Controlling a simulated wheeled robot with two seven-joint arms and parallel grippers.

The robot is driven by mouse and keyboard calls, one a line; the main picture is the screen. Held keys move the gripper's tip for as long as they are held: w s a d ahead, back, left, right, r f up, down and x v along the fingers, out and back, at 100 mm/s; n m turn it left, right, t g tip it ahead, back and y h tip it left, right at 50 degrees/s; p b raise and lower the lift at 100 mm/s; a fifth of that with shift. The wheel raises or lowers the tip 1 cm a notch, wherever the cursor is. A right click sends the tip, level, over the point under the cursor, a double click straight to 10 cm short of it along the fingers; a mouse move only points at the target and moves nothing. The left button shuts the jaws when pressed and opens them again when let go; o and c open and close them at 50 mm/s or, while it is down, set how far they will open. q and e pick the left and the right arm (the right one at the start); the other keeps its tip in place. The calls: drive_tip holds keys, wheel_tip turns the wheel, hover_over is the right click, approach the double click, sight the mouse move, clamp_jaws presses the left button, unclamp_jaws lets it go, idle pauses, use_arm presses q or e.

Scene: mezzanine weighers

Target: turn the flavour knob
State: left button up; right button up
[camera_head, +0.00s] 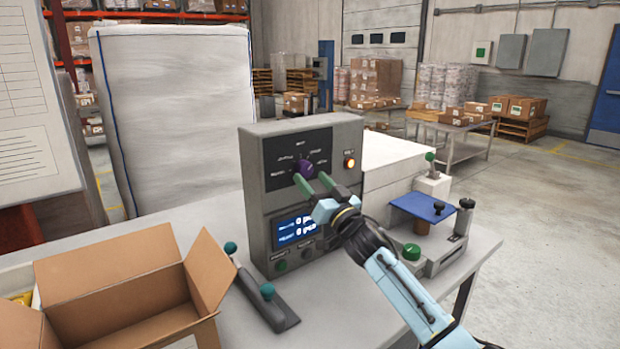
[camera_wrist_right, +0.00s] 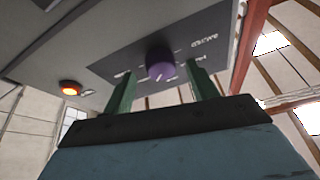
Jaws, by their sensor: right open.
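The flavour knob (camera_head: 304,168) is a purple dial at the centre of the dark labelled panel on the upper front of the grey control box (camera_head: 258,170). My right gripper (camera_head: 315,184) is at the front of the box, its two green fingers pointing at the knob. In the right wrist view the knob (camera_wrist_right: 160,66) shows between and beyond the open fingertips (camera_wrist_right: 159,82); I cannot tell whether either finger touches it. The lower part of the right gripper covers some of the box front. My left gripper is out of view.
An orange lit button (camera_head: 349,163) is right of the knob. A blue display (camera_head: 297,228) and small buttons are below. An open cardboard box (camera_head: 120,290) and a lever unit (camera_head: 268,300) stand left on the table. A weigher with a blue plate (camera_head: 422,207) stands right.

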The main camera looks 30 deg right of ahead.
drive_tip(key=shift+x, duration=1)
drive_tip(key=c, duration=1)
